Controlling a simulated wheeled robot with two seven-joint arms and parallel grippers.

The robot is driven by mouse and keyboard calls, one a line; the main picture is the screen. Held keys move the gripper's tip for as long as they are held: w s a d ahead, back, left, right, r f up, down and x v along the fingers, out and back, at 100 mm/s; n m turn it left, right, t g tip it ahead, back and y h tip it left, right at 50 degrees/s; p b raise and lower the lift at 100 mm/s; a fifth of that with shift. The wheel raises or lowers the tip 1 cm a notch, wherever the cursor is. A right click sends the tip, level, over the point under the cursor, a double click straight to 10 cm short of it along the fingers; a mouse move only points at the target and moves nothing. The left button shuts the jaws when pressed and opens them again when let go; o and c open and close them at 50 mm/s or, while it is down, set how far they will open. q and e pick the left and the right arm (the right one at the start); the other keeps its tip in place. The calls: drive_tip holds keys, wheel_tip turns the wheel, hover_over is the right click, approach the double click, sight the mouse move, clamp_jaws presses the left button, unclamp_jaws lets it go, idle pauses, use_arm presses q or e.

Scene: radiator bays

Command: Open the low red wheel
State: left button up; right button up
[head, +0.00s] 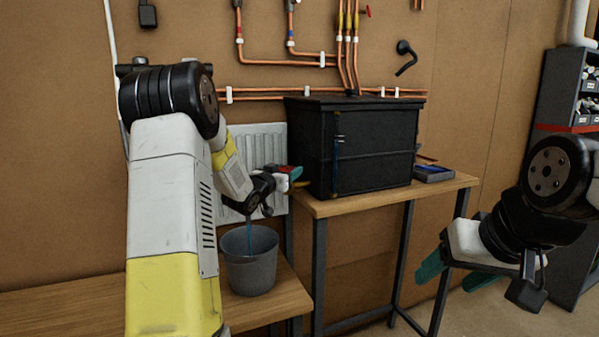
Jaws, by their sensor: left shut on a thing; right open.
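The low red wheel (277,168) shows only as a small red patch at the right side of the white radiator (262,146). My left gripper (294,174), with teal fingertips, is at this red patch and is shut on it; the gripper hides most of the wheel. A thin blue streak like water (249,236) runs down from beneath my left gripper into the grey bucket (250,272). My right gripper (455,272) is open and empty at the lower right, in front of the table and away from the wheel.
The grey bucket stands on a low wooden bench (278,303). A black box (365,150) and a blue tray (433,173) are on the taller table (335,206). Copper pipes (270,91) run along the wall. A dark shelf unit (565,95) stands at the right.

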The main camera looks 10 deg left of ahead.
use_arm(q)
drive_tip(key=shift+r+n+t+y, duration=0.15)
drive_tip(key=shift+n+y, duration=0.35)
drive_tip(key=shift+y, duration=0.35)
drive_tip(key=shift+r+n+t+y, duration=0.15)
drive_tip(key=shift+n+y, duration=0.35)
drive_tip(key=shift+y, duration=0.35)
drive_tip(key=shift+f, duration=0.15)
drive_tip(key=o, duration=1.4)
drive_tip(key=shift+f, duration=0.1)
drive_tip(key=s, duration=0.7)
drive_tip(key=shift+s+a, duration=0.2)
drive_tip(key=shift+s, duration=0.2)
